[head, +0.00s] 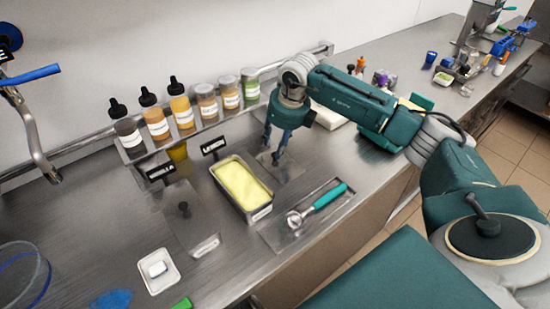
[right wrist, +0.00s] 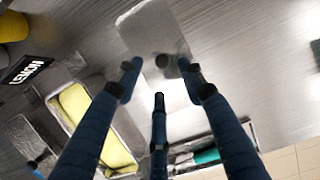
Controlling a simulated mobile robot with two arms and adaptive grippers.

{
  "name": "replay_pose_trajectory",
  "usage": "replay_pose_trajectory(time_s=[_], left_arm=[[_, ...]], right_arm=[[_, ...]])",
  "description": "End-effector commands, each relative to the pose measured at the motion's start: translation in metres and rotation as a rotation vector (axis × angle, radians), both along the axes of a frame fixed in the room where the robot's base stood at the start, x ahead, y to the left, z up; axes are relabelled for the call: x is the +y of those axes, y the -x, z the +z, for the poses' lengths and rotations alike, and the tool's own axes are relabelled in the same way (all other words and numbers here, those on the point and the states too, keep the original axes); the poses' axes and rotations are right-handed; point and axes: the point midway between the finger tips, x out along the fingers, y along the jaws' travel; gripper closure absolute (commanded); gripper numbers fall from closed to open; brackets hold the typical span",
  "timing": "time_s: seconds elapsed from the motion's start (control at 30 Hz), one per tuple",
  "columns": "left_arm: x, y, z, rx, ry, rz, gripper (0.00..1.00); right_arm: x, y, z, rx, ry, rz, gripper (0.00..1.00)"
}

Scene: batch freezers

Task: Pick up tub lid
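A clear tub lid with a dark knob (right wrist: 162,61) lies flat on the steel counter. In the head view this lid (head: 291,166) is right of the lemon tub (head: 242,185), which is open and filled with pale yellow ice cream. My right gripper (head: 272,154) points down over the lid. In the right wrist view its fingers (right wrist: 158,78) are spread and empty, with the knob showing between the tips; contact cannot be told. A second clear lid with a dark knob (head: 183,208) lies left of the tub. My left gripper is out of view.
A teal-handled scoop (head: 328,197) lies on a steel tray in front of the lid. The LEMON sign (head: 215,145) stands behind the tub. Several bottles and jars (head: 184,112) line the back rail. A small white dish (head: 158,272) sits at front left.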

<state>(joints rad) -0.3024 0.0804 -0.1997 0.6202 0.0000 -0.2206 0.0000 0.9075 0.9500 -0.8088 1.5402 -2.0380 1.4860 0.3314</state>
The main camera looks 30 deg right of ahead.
Motion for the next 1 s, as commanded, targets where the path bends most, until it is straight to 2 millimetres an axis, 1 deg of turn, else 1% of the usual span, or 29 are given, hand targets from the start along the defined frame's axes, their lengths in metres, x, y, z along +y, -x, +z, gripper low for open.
replay_pose_trajectory(time_s=[0.07, 0.2, 0.3, 0.43, 0.63, 0.83, 1.0], left_arm=[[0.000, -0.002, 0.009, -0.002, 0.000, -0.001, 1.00], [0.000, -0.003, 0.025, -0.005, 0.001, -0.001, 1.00], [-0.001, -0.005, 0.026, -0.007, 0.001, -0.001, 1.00], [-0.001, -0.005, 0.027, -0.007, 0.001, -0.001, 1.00], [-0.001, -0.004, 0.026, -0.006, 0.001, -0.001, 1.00], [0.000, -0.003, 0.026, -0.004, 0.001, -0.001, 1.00], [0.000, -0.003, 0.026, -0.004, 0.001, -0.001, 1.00]], right_arm=[[-0.001, -0.001, -0.006, 0.004, -0.001, -0.001, 0.60], [-0.004, -0.007, -0.026, 0.006, -0.001, -0.001, 0.60], [-0.002, -0.011, -0.041, 0.004, -0.003, 0.000, 0.60], [-0.003, -0.013, -0.048, 0.001, -0.001, 0.001, 0.60], [-0.003, -0.013, -0.049, 0.001, -0.001, 0.001, 0.60], [-0.003, -0.013, -0.049, 0.000, -0.001, 0.001, 1.00], [-0.003, -0.013, -0.049, 0.000, -0.001, 0.000, 1.00]])
